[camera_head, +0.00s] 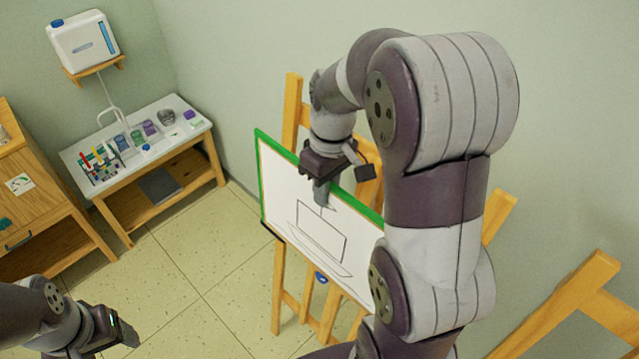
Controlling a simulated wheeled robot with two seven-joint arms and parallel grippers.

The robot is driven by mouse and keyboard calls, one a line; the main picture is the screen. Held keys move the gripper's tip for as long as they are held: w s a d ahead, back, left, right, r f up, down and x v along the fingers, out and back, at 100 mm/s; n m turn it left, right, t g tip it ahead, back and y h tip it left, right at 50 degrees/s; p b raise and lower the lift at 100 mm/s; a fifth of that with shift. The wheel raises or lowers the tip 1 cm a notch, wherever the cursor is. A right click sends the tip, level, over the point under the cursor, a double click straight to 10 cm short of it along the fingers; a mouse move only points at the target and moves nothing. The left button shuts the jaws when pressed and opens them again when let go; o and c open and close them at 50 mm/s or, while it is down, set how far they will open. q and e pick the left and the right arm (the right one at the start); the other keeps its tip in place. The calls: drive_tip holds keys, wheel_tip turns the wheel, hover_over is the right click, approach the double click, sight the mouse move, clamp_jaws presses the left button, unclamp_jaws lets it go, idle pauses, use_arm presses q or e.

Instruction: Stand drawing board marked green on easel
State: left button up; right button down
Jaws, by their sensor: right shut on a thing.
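The drawing board (278,190) is white with a green top and left edge and a line drawing on its face. It stands upright, leaning slightly back, at the wooden easel (292,110), with its lower edge at the easel's ledge. Whether it rests fully on the ledge I cannot tell. My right gripper (323,197) points down at the board's top edge and is shut on it. My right arm hides the board's right part. My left gripper (130,340) is at the lower left, apart from everything; its fingers are too unclear to read.
A white-topped table (75,158) with bottles and art supplies stands at the back left. A wooden cabinet (30,190) is at the far left. Another easel (560,300) stands at the lower right. The tiled floor (190,260) between is clear.

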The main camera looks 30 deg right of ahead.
use_arm(q)
drive_tip(key=shift+w+d+f+b, duration=0.1)
drive_tip(key=shift+w+f+b, duration=0.05)
drive_tip(key=shift+f+b, duration=0.3)
drive_tip(key=shift+w+d+f+b, duration=0.1)
drive_tip(key=shift+f+b, duration=0.3)
drive_tip(key=shift+f, duration=0.05)
use_arm(e)
drive_tip(key=w+d+f, duration=0.3)
drive_tip(key=d+f, duration=0.4)
drive_tip(key=d, duration=0.1)
drive_tip(key=shift+d+f, duration=0.25)
drive_tip(key=shift+d, duration=0.1)
drive_tip(key=c, duration=0.7)
unclamp_jaws()
drive_tip(key=shift+s, duration=0.1)
